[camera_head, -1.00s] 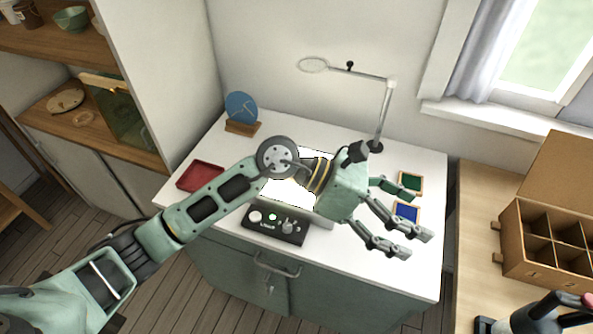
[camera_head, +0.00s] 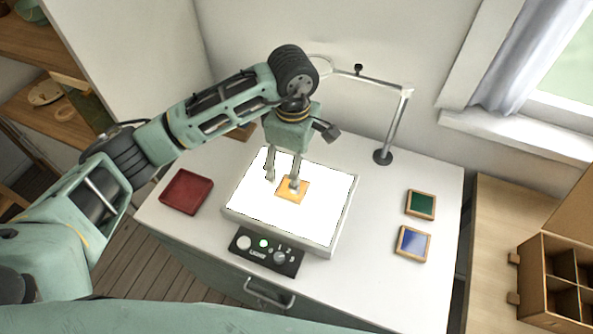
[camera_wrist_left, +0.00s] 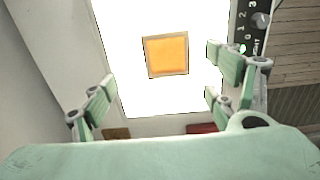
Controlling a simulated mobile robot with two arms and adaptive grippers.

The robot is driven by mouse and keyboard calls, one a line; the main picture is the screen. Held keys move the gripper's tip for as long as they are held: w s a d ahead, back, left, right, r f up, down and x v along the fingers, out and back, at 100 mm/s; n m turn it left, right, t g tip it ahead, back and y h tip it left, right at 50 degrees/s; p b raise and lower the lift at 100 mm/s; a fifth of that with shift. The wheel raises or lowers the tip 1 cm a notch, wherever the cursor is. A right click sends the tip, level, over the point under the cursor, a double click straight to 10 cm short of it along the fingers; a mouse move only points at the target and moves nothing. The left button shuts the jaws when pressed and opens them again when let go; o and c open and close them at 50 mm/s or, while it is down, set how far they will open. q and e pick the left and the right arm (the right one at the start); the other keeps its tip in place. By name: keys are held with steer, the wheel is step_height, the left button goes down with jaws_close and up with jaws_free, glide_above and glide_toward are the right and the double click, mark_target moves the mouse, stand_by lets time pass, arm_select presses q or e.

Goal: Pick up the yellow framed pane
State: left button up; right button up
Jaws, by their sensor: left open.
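The yellow framed pane (camera_head: 292,190) lies flat on the glowing white light box (camera_head: 333,215). In the left wrist view the pane (camera_wrist_left: 166,55) is a yellow-orange square in a thin frame, ahead of the spread fingers. My left gripper (camera_head: 283,182) is open and empty, pointing down over the light box; in the head view its fingertips overlap the pane's left and upper part. In the left wrist view my gripper (camera_wrist_left: 160,95) shows its fingers apart on both sides, with nothing between them. I cannot tell the exact height above the pane. My right gripper is not in view.
A green framed pane (camera_head: 421,204) and a blue framed pane (camera_head: 412,243) lie on the worktop's right side. A red tray (camera_head: 187,192) is left of the light box. A control panel (camera_head: 266,250) is in front. A lamp stand (camera_head: 383,157) rises behind. A compartment box (camera_head: 570,275) is far right.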

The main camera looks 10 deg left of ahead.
arm_select(q)
steer(key=shift+f, duration=0.25)
steer(key=f, duration=0.1)
steer(key=s+f+p, duration=0.1)
steer(key=f+p, duration=0.1)
steer(key=shift+s+d+f, duration=0.15)
steer(key=shift+s+d, duration=0.15)
steer(key=shift+d, duration=0.05)
step_height(320, 180, down, 3)
steer(key=shift+w+d+r+p, duration=0.1)
steer(key=shift+d+r+p, duration=0.05)
steer(key=shift+p, duration=0.4)
steer(key=shift+f, duration=0.4)
steer(key=c, duration=1.3)
steer(key=shift+c, duration=0.5)
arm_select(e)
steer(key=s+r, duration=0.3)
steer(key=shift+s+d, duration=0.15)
